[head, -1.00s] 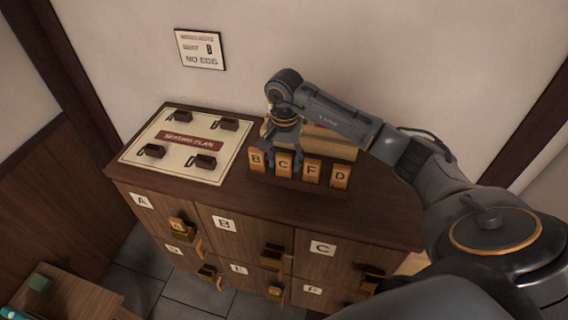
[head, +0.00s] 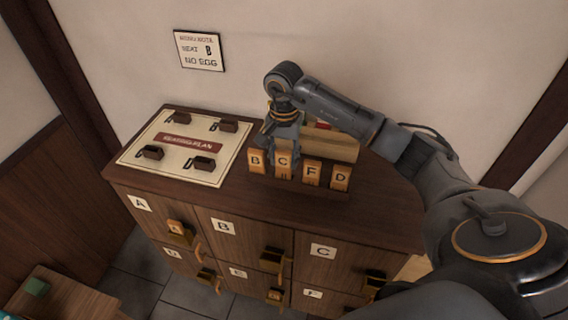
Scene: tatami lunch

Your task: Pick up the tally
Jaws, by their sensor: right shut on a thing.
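Several wooden tallies stand in a row in a dark rack (head: 330,187) on top of the cabinet. They are marked B (head: 256,160), C (head: 283,165), F (head: 312,172) and D (head: 340,177). My right gripper (head: 284,152) reaches down from above and is shut on the C tally. The tally still stands in line with the others, and its lower part is in the rack. The fingertips partly hide behind and around the tally's top. My left gripper is not in view.
A seating plan board (head: 187,142) with small dark blocks lies left of the rack. A pale wooden box (head: 335,145) stands behind the tallies. The cabinet (head: 240,228) has lettered doors with protruding brass holders. A note (head: 199,50) hangs on the wall.

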